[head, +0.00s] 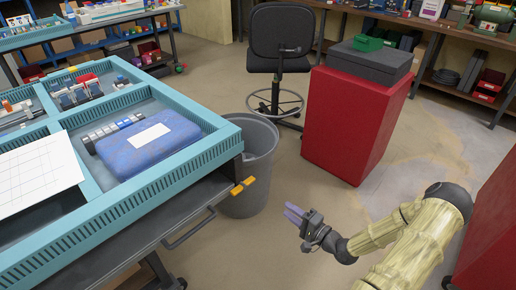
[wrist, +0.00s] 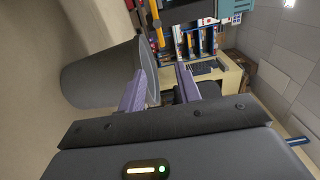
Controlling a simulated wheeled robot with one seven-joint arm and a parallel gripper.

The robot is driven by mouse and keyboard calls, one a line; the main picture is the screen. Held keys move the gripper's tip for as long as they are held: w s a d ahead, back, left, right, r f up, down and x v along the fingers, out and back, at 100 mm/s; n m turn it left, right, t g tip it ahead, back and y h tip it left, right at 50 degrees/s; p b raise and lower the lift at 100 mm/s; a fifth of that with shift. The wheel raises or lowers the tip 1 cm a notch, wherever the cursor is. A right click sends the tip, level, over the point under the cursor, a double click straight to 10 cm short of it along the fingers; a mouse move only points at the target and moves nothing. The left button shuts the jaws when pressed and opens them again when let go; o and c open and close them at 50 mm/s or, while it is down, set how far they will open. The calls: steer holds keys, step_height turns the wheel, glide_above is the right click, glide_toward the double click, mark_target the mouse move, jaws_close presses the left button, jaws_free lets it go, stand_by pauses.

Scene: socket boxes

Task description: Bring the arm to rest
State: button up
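My gripper (head: 293,212) is held out over the bare floor, to the right of the grey bin and clear of the workbench. Its two purple fingers stand apart in the wrist view (wrist: 162,78), with nothing between them. My arm reaches in from the lower right of the head view, bent at the elbow. A blue box (head: 150,150) lies in a compartment of the teal-rimmed tray (head: 205,115) on the workbench at left, well away from my gripper.
A grey bin (head: 255,165) stands beside the workbench; it also shows in the wrist view (wrist: 95,78). A red cabinet (head: 352,122) with a dark grey case (head: 370,62) on top stands behind. A black chair (head: 280,40) is at the back. Open floor surrounds my gripper.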

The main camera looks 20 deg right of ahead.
steer(key=s+a+r+n+g+h, duration=0.5)
steer(key=s+a+r+n+g, duration=0.1)
steer(key=r+g, duration=0.15)
steer(key=s+a+r+n+g+h, duration=0.4)
steer(key=s+a+r+n+g, duration=0.25)
steer(key=r, duration=0.25)
step_height(320, 180, up, 24)
steer(key=t+p, duration=0.1)
steer(key=p, duration=2.3)
steer(key=shift+d, duration=0.4)
